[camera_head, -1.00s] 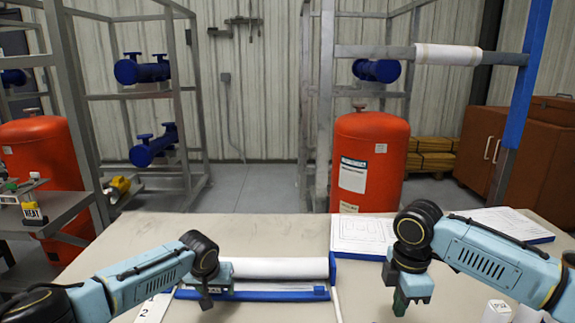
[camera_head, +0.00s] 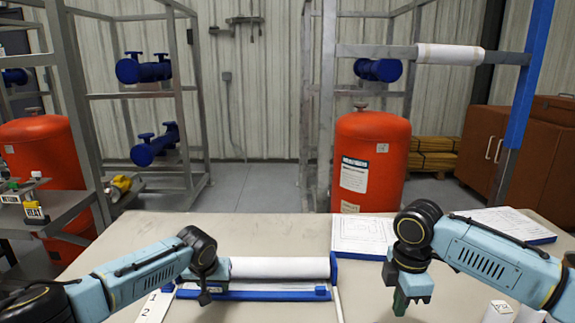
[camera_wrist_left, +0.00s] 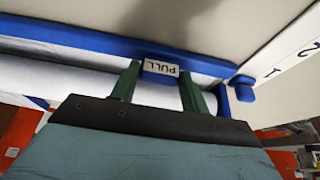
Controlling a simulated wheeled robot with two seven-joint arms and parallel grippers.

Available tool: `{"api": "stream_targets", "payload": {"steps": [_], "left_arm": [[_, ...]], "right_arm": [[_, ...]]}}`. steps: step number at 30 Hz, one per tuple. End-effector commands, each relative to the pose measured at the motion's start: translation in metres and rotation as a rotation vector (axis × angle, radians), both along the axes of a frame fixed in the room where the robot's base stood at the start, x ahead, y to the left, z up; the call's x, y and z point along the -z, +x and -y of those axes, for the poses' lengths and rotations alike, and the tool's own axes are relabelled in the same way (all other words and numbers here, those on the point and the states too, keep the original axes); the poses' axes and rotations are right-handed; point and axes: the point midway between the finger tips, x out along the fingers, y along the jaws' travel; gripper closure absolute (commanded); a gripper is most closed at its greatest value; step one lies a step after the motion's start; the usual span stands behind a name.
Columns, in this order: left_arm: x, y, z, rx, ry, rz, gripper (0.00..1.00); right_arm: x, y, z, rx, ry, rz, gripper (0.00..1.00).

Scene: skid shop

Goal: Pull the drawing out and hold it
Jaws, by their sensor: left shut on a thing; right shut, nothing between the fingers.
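The drawing is a white paper roll (camera_head: 280,268) in a blue holder on the bench. A blue bar (camera_head: 270,295) runs along its near side. In the left wrist view, a blue tab marked PULL (camera_wrist_left: 160,68) sits on the bar. My left gripper (camera_head: 205,298) is at the bar's left part. Its green fingers (camera_wrist_left: 160,88) are shut on the tab, one on each side of it. White paper shows behind the bar. My right gripper (camera_head: 402,308) is shut and empty, above the bench to the right, apart from the roll.
A numbered white strip (camera_head: 152,308) lies left of the roll. Flat drawing sheets (camera_head: 362,234) lie at the back right of the bench. The bench top (camera_head: 240,228) behind the roll is clear.

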Motion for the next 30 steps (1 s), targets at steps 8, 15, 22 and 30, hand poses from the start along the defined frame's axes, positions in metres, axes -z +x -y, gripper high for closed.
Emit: {"api": "stream_targets", "payload": {"steps": [8, 15, 22, 30], "left_arm": [[0.0, -0.009, 0.0, 0.003, -0.001, -0.001, 0.75], [0.0, -0.026, 0.0, 0.002, -0.002, -0.001, 0.75], [0.0, -0.035, 0.0, 0.001, -0.001, -0.001, 0.75], [0.0, -0.036, 0.0, 0.0, -0.001, -0.002, 0.75]], "right_arm": [[0.0, 0.0, 0.0, 0.0, 0.0, 0.0, 1.0], [0.0, 0.0, 0.0, 0.0, 0.0, 0.0, 1.0], [0.0, 0.0, 0.0, 0.0, 0.0, 0.0, 1.0], [0.0, 0.0, 0.0, 0.0, 0.0, 0.0, 1.0]]}}
